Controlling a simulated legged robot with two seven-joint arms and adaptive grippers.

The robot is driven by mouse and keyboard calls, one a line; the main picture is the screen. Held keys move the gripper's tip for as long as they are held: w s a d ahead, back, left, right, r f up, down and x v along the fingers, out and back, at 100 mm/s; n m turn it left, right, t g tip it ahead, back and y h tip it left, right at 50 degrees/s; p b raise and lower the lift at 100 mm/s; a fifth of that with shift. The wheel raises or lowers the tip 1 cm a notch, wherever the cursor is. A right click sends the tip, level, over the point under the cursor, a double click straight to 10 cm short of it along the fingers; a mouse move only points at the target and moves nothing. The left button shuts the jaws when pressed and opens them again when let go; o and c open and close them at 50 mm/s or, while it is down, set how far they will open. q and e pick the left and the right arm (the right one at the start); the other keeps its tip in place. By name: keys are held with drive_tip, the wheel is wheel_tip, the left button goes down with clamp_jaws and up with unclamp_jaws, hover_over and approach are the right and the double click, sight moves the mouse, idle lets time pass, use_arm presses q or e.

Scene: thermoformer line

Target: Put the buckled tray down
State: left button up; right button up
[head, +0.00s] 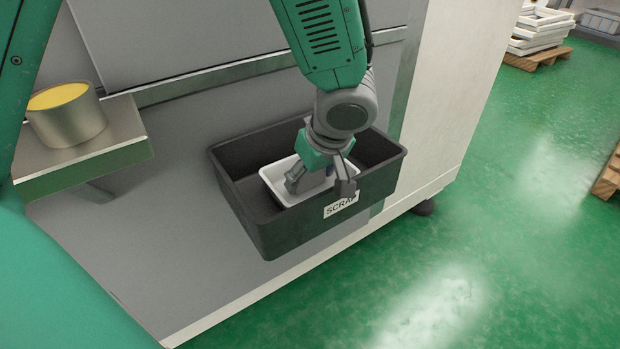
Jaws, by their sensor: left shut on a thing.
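A small white tray (277,176) is inside the dark grey bin (290,236) labelled SCRAP. My left gripper (321,186) reaches down into the bin from above and is shut on the tray. The wrist and fingers hide much of the tray, and I cannot make out a buckle in it. I cannot tell whether the tray touches the bin's floor. My right gripper is not in view.
The bin stands on a grey surface (165,245) near its front edge. A metal cup with a yellow top (67,118) stands on a metal block (120,135) at left. Green floor (500,210) lies to the right, with white frames on a pallet (540,58) at the back.

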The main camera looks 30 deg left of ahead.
use_arm(q)
drive_tip(key=shift+d+r, duration=0.1)
drive_tip(key=shift+r, duration=0.05)
drive_tip(key=shift+s+a, duration=0.1)
drive_tip(key=shift+a, duration=0.1)
drive_tip(key=o, duration=1)
drive_tip(key=shift+a+f, duration=0.2)
drive_tip(key=shift+f, duration=0.05)
drive_tip(key=shift+o, duration=1.3)
drive_tip(key=shift+a, duration=0.15)
drive_tip(key=shift+r, duration=0.1)
drive_tip(key=p+v, duration=0.4)
drive_tip(key=v, duration=0.8)
drive_tip(key=shift+d, duration=0.25)
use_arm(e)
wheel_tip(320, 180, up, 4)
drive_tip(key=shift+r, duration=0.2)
